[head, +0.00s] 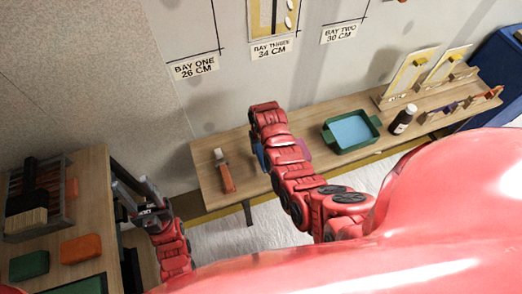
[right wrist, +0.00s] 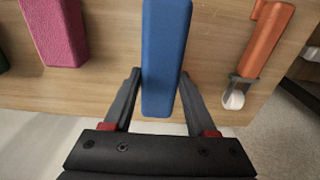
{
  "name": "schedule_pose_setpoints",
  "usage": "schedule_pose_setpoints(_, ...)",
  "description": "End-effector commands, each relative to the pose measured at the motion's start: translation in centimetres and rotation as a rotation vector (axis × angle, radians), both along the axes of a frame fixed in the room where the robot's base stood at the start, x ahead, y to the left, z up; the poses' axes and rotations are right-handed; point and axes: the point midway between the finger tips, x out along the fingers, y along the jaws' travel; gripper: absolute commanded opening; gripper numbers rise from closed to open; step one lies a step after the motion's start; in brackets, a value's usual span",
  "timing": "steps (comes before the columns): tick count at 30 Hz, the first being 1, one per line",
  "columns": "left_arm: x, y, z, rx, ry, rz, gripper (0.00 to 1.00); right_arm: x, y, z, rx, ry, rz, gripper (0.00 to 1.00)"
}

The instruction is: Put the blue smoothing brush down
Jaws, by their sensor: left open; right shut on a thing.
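The blue smoothing brush (right wrist: 166,50) is a long blue block between the two fingers of my right gripper (right wrist: 160,78) in the right wrist view. The fingers are shut on it. Its near end reaches past the front edge of the wooden bench (right wrist: 110,95); I cannot tell whether it touches the bench top. In the head view a small part of the blue brush (head: 260,157) shows beside my right arm, which hides the gripper. My left gripper (head: 136,193) is open and empty, beside the left table.
An orange-handled tool (right wrist: 264,42) lies right of the brush and a pink block (right wrist: 56,30) left of it.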

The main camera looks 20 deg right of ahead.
Motion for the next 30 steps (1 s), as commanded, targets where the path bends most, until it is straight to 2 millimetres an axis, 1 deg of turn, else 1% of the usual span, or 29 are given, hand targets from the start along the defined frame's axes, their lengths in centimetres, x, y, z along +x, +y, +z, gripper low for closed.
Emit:
schedule_pose_setpoints(2, 0.0, 0.0, 0.3, 0.000, 0.000, 0.000, 0.50, 0.0, 0.0, -0.3, 0.000, 0.003, 0.000, 0.00)
schedule_pose_setpoints(6, 0.0, 0.0, 0.8, 0.000, 0.000, 0.000, 0.50, 0.0, -0.1, -1.5, 0.000, 0.003, -0.001, 0.00)
schedule_pose_setpoints(12, 0.0, 0.0, 1.1, 0.000, 0.000, 0.000, 0.50, -0.1, 0.0, -3.1, 0.001, 0.005, 0.000, 0.00)
schedule_pose_setpoints(22, 0.0, 0.0, 0.9, 0.000, 0.000, 0.000, 0.50, 0.0, 0.0, -3.4, 0.000, 0.000, -0.001, 0.00)
schedule_pose_setpoints(23, 0.0, 0.0, 0.8, 0.000, 0.000, 0.000, 0.50, 0.0, 0.0, -3.5, 0.001, 0.000, -0.001, 0.59)
schedule_pose_setpoints(27, 0.0, 0.0, 0.9, 0.000, 0.000, 0.000, 0.50, 0.0, 0.0, -3.4, 0.001, 0.001, 0.000, 0.84)
schedule_pose_setpoints(28, 0.0, 0.0, 0.9, 0.000, 0.000, 0.000, 0.50, 0.0, 0.0, -3.4, 0.000, 0.000, 0.000, 0.87)
schedule_pose_setpoints(30, 0.0, 0.0, 0.9, 0.000, 0.000, 0.000, 0.50, 0.0, 0.0, -3.4, 0.000, 0.001, 0.000, 0.87)
